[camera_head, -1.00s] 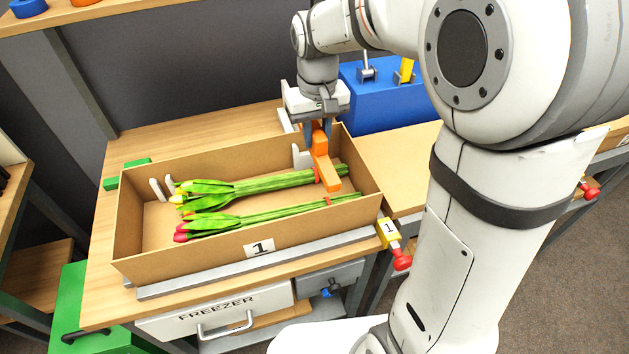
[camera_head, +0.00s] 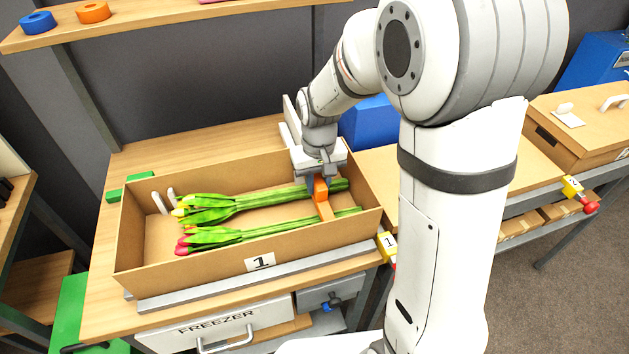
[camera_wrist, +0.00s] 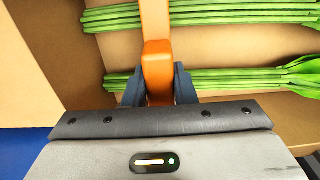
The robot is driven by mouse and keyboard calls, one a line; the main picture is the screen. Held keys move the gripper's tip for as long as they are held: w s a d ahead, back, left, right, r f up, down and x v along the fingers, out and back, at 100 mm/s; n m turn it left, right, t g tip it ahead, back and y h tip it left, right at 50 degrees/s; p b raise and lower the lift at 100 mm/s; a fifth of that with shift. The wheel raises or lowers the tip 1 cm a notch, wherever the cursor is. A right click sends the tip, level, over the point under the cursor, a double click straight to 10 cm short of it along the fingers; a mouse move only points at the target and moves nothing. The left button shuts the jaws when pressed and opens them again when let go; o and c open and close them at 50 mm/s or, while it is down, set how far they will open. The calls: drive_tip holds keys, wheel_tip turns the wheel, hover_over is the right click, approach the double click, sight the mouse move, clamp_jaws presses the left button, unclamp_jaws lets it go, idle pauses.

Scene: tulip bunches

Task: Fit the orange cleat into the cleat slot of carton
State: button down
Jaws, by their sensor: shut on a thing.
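My gripper (camera_head: 320,186) is shut on the orange cleat (camera_head: 321,192), inside the right end of the cardboard carton (camera_head: 200,259) marked 1. In the wrist view the cleat (camera_wrist: 157,70) stands between the two dark fingers, and its bar reaches away across the stems. Two tulip bunches lie in the carton: one with yellow heads (camera_head: 215,205) at the back and one with red heads (camera_head: 225,236) at the front. The cleat lies across their stems near the right end. White upright pieces (camera_head: 162,200) stand at the carton's left end. Whether the cleat sits in a slot cannot be told.
The carton stands on a wooden table (camera_head: 190,148) over a freezer drawer (camera_head: 215,325). A blue box (camera_head: 366,122) is behind my gripper. A second, closed carton (camera_head: 580,125) is at the right. A shelf with blue and orange rings is at the upper left.

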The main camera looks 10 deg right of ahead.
sight(318, 179)
drive_tip(key=shift+f, duration=0.15)
drive_tip(key=c, duration=1.2)
unclamp_jaws()
wheel_tip(318, 179, up, 12)
drive_tip(key=s+d+t, duration=0.1)
drive_tip(key=s+d, duration=0.2)
drive_tip(key=s, duration=0.2)
drive_tip(key=s+d+m+t, duration=0.1)
drive_tip(key=s+d, duration=0.1)
drive_tip(key=s, duration=0.4)
drive_tip(key=s+d+m+t, duration=0.1)
drive_tip(key=s+d, duration=0.2)
drive_tip(key=s, duration=0.3)
drive_tip(key=shift+d+f, duration=0.25)
drive_tip(key=shift+d, duration=0.1)
drive_tip(key=shift+c, duration=0.2)
